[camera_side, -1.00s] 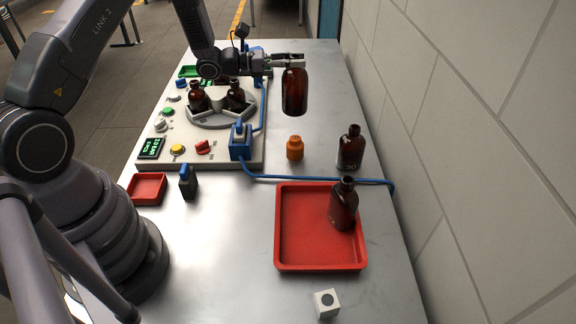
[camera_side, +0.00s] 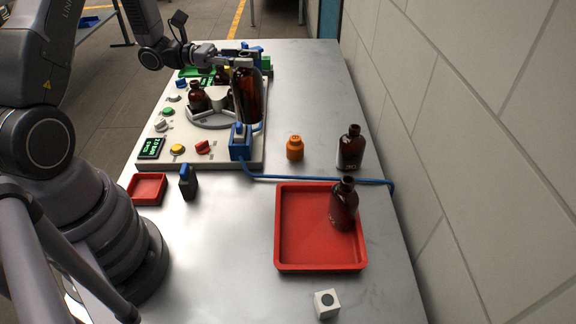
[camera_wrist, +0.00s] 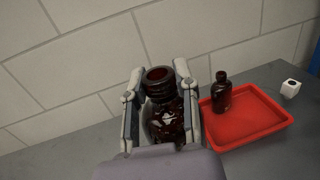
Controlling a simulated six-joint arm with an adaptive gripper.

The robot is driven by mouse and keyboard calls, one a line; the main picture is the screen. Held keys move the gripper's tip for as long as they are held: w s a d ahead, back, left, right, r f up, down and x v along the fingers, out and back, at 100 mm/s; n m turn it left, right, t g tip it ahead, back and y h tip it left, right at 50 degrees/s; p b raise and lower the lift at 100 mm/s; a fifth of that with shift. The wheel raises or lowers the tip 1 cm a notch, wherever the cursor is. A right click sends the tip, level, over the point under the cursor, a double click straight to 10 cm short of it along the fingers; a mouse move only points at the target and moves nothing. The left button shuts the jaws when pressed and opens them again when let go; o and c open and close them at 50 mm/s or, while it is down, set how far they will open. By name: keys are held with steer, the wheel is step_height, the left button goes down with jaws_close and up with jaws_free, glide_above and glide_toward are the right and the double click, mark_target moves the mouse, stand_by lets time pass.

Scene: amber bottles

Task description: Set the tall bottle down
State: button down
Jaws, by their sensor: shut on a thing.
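The tall amber bottle (camera_side: 247,95) hangs upright in my gripper (camera_side: 243,63), over the right part of the white control panel. In the side view it covers part of the round grey holder and stands just behind the blue block (camera_side: 240,143). I cannot tell whether its base touches anything. In the wrist view my gripper (camera_wrist: 163,95) has a finger on each side of the bottle (camera_wrist: 160,85), whose open neck points up. A smaller amber bottle (camera_side: 197,97) stands in the round holder (camera_side: 206,120) to the left.
A red tray (camera_side: 300,255) holds an amber bottle (camera_side: 343,205) at its right side. Another amber bottle (camera_side: 351,148) and an orange jar (camera_side: 295,148) stand behind it. A blue hose (camera_side: 320,180) crosses the table. A white cube (camera_side: 327,303) lies in front.

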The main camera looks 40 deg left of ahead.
steer(key=s+m+g+h, duration=0.2)
steer(key=s+g, duration=0.1)
steer(key=s, duration=0.6)
step_height(320, 180, down, 17)
steer(key=shift+w+d+r, duration=0.2)
steer(key=shift+d, duration=0.05)
steer(key=shift+f, duration=0.1)
steer(key=c, duration=0.8)
jaws_free()
steer(key=shift+c, duration=0.2)
